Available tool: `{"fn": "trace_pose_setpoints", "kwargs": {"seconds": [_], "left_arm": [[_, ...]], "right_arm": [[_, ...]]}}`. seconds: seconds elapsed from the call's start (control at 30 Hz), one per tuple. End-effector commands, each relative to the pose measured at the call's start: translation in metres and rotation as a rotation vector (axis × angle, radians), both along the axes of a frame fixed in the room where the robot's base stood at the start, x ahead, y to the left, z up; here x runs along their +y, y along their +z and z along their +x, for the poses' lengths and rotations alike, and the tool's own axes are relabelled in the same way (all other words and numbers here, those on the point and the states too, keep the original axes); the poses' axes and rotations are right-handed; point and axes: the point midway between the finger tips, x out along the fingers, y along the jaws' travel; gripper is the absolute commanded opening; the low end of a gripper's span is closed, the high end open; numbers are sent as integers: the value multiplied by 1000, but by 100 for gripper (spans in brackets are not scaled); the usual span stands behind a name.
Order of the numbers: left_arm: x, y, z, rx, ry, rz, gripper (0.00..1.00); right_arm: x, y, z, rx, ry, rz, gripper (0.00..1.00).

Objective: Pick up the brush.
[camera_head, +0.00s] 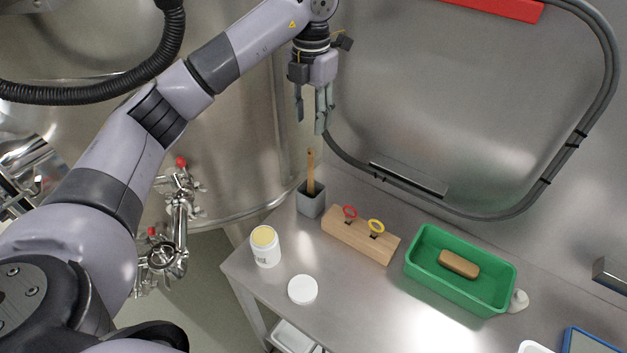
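A wooden handle (310,170), seemingly the brush, stands upright in a grey square cup (311,205) at the back left of the steel table. Its lower end is hidden inside the cup, so I cannot see any bristles. My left gripper (310,116) points down above the top of the handle, apart from it. Its fingers are spread with nothing between them. My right gripper is not in view.
On the table (350,300) are a wooden block (358,238) with a red and a yellow ring, an open white jar (265,248), a white lid (302,289) and a green tray (470,292) holding a brown block (459,264). A steel vat (225,130) stands at left.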

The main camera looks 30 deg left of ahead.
Motion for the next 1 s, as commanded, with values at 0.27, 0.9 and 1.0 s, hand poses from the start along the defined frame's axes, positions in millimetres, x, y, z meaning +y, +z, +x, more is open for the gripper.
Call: {"fn": "trace_pose_setpoints", "kwargs": {"seconds": [0.27,0.9,1.0], "left_arm": [[0,-57,-1,5,0,0,38],[3,-133,1,3,-1,-1,38],[3,-142,1,2,-2,-2,38]], "right_arm": [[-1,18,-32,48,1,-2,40],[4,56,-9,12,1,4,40],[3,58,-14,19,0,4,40]]}}
